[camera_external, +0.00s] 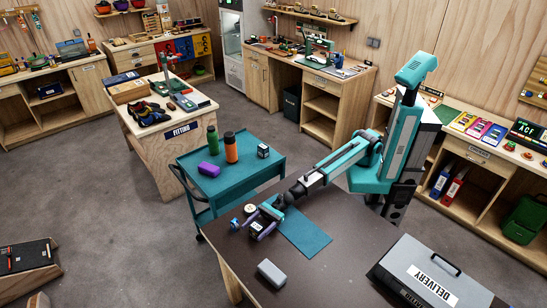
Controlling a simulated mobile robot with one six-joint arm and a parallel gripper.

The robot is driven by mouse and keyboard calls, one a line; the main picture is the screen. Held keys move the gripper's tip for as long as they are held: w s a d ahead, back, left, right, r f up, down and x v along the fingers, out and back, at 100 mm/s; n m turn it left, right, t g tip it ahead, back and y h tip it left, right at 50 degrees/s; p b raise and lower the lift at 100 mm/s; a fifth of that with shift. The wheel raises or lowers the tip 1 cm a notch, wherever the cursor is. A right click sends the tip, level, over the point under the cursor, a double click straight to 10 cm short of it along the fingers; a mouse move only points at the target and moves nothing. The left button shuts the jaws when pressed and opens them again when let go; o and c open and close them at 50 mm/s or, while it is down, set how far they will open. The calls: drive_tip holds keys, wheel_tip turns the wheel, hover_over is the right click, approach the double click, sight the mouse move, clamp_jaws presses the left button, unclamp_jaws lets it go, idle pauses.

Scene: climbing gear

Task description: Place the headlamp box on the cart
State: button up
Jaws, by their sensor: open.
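My gripper (259,221) is low over the left end of the dark table, with its jaws open. A small box with a white label (256,227) shows at the jaws, partly hidden by them; it may be the headlamp box, but its print is too small to read. I cannot tell whether the fingers touch it. The teal cart (232,184) stands just behind the table. On its top are a green bottle (212,140), an orange bottle (231,148), a purple item (209,170) and a small black-and-white box (263,151).
Beside my gripper are a blue item (234,223) and a round pale-topped item (250,209). A teal mat (305,236), a grey box (271,273) and a grey DELIVERY case (430,275) lie on the table. The cart top's front has free room.

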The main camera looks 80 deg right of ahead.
drive_tip(key=shift+x, duration=1.25)
drive_tip(key=c, duration=1.3)
drive_tip(key=shift+r+p, duration=1.85)
drive_tip(key=shift+r, duration=3.15)
